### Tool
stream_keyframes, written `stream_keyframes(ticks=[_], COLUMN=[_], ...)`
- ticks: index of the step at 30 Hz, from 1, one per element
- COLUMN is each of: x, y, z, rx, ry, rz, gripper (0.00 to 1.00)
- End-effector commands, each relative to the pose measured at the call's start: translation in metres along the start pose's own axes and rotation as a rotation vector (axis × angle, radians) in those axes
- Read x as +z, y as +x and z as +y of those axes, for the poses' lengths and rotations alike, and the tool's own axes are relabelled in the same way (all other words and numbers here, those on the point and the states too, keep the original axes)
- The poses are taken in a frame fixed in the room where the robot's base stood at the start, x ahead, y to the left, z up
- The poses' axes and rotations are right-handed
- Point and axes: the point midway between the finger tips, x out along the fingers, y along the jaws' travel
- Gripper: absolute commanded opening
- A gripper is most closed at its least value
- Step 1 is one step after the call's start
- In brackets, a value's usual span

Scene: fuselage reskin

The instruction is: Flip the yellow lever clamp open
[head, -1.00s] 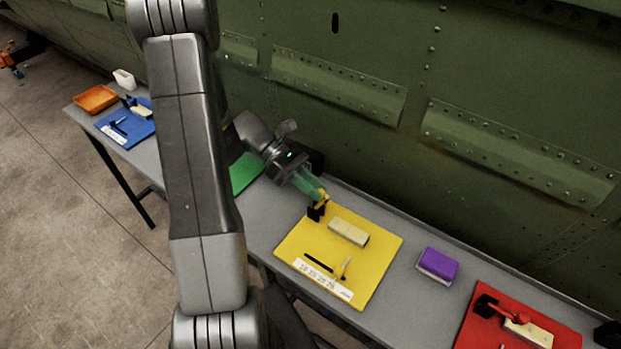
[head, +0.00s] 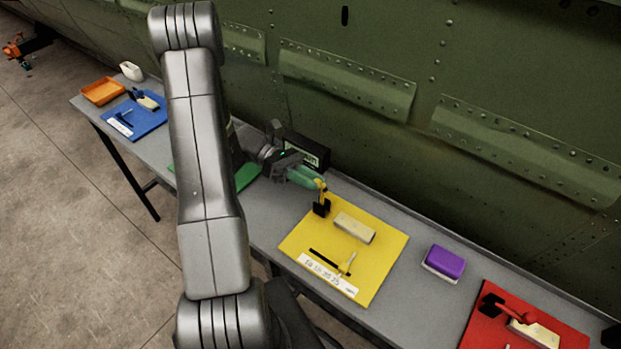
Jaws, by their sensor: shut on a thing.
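The yellow lever clamp (head: 321,199) stands at the back left corner of the yellow mat (head: 372,283). Its black base sits on the mat and its yellow lever stands up from the base. My gripper (head: 318,184) reaches in from the left, its green fingers shut on the upper end of the yellow lever. The fingers hide part of the lever. A cream block (head: 355,228) lies on the mat beside the clamp.
A red mat (head: 480,330) with a red clamp lies at the right. A purple block (head: 444,261) sits between the mats. Blue (head: 150,122) and green (head: 247,174) mats lie to the left. The green riveted fuselage wall (head: 400,150) rises behind the table.

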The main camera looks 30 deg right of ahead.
Motion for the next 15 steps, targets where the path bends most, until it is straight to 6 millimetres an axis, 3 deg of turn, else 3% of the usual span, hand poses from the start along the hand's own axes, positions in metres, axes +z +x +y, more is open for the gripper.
stream_keyframes(ticks=[5,6,9,15], x=[-0.0007,-0.0008,-0.0007,-0.0005], y=[0.0000,0.0000,0.0001,0.0002], z=[0.0002,0.0002,0.0001,0.0000], rx=[0.001,0.001,0.001,0.000], ry=[-0.001,-0.001,-0.001,-0.001], rz=[0.000,0.000,0.000,0.000], gripper=[0.00,0.25,0.43,0.43])
